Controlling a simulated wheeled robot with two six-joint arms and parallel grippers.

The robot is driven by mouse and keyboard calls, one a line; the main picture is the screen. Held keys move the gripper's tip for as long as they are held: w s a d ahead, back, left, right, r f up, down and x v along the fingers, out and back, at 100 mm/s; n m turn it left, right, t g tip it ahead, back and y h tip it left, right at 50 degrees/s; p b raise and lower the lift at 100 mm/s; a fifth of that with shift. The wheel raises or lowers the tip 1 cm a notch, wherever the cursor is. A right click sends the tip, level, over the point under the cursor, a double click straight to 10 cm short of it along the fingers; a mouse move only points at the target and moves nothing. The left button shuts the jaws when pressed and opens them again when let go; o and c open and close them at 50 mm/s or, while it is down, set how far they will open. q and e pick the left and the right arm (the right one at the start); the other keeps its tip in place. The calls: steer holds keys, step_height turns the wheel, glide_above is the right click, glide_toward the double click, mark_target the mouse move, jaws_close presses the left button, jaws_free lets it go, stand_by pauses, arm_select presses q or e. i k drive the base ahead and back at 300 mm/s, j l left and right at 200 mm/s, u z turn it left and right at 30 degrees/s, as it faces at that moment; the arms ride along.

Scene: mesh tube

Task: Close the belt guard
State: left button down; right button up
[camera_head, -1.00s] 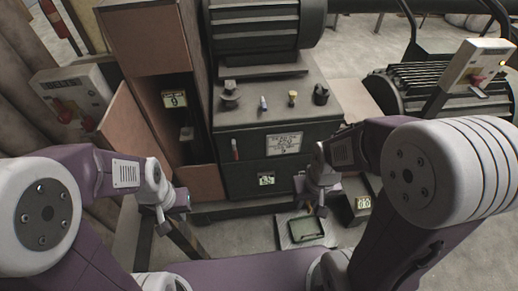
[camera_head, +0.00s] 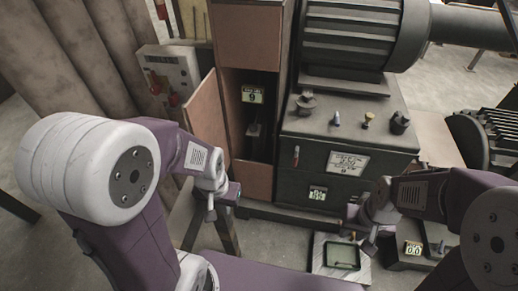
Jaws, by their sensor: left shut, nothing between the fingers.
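The belt guard is a brown hinged door (camera_head: 207,122) on the left of a tall brown housing (camera_head: 251,40). It stands swung open to the left, and the dark opening beside it is exposed. A small tag reading 9 (camera_head: 252,95) shows inside the opening. My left gripper (camera_head: 223,203) is shut and empty, in front of and below the door's lower edge in the picture; I see no contact with it. My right gripper (camera_head: 362,226) is at the right, low in front of the dark machine cabinet; its fingers are too small and dark to judge.
A grey switch box with red handles (camera_head: 170,78) is behind the open door. A large motor (camera_head: 352,35) sits on the dark cabinet (camera_head: 345,130), with several small knobs on top. A tray (camera_head: 342,257) and a small dark box (camera_head: 412,252) lie low in front.

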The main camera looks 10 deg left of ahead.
mark_target(203, 111)
steer(key=k+j+z, duration=0.1)
steer(key=j, duration=0.75)
steer(key=k+j+z, duration=0.15)
steer(key=j, duration=0.25)
steer(key=k+j, duration=0.1)
steer(key=j, duration=0.35)
steer(key=i+j+z, duration=0.1)
steer(key=i+j, duration=0.15)
steer(key=i+j+z, duration=0.15)
steer(key=j, duration=0.25)
steer(key=k, duration=0.15)
steer(key=i, duration=0.2)
